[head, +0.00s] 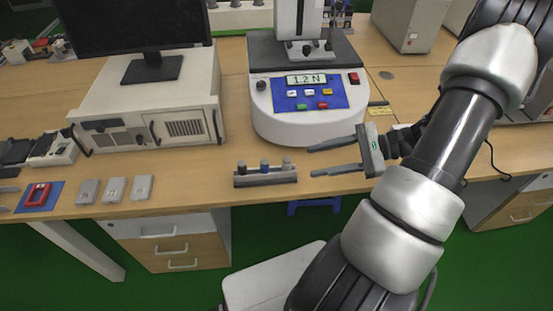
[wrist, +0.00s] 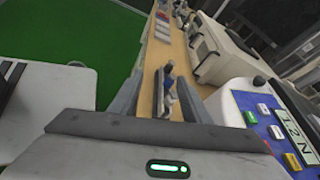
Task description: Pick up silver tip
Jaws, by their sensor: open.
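A small dark grey rack (head: 265,179) stands near the table's front edge and holds three short upright tips. The left tip (head: 241,167) looks dull grey, the middle tip (head: 264,166) is blue, and the right tip (head: 287,164) looks grey or silver. At this size I cannot tell for sure which one is the silver tip. My gripper (head: 313,161) is open and empty, just right of the rack, with its fingers pointing left toward it. In the wrist view the rack (wrist: 160,94) shows between the two fingers, beyond their tips, apart from them.
A white test machine (head: 310,118) with a blue panel stands behind my gripper. A computer case (head: 150,100) with a monitor is at the left. Several small grey blocks (head: 114,189) and a red part (head: 38,196) lie front left. The table between blocks and rack is clear.

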